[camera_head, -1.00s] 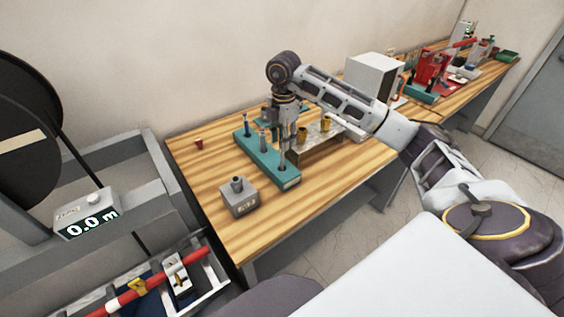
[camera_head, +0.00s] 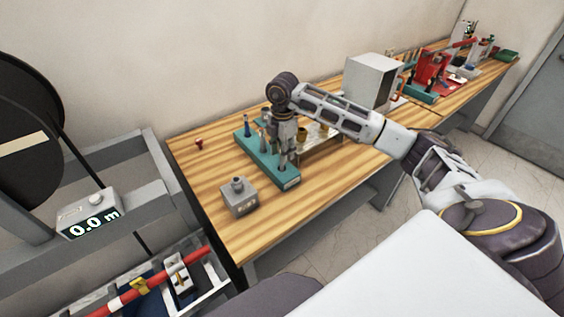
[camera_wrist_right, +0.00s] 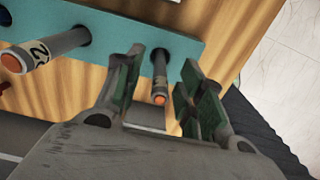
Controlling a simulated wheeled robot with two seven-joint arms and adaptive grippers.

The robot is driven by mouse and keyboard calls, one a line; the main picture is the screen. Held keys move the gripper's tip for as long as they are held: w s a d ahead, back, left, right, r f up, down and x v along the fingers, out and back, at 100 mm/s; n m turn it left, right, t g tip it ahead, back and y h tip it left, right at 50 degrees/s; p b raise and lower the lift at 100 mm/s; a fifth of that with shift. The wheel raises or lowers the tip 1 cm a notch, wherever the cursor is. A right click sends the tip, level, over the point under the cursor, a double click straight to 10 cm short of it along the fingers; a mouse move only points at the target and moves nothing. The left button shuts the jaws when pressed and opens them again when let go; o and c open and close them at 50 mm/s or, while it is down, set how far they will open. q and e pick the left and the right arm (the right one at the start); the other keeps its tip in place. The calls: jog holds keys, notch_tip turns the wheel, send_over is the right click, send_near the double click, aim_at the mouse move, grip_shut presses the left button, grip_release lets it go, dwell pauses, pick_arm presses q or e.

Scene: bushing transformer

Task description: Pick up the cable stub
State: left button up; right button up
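A grey cable stub with an orange tip (camera_wrist_right: 160,90) stands in the teal rack (camera_wrist_right: 190,45), between the two fingers of my right gripper (camera_wrist_right: 155,90) in the right wrist view. The fingers are open, with visible gaps to the stub. In the head view my right gripper (camera_head: 286,150) points down over the near end of the teal rack (camera_head: 262,165) and mostly hides this stub. A second grey stub (camera_wrist_right: 50,50), with a white numbered label and orange end, stands farther left in the wrist view. My left gripper is not in view.
A small grey block with a socket (camera_head: 238,196) stands left of the rack, and a small red piece (camera_head: 199,143) lies farther back. A metal stand with brass parts (camera_head: 322,143) is close to the right. The table front is clear.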

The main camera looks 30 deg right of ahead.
jog(key=shift+a+f+p, duration=0.1)
jog(key=shift+f+p, duration=0.25)
jog(key=shift+f, duration=1.35)
grip_shut()
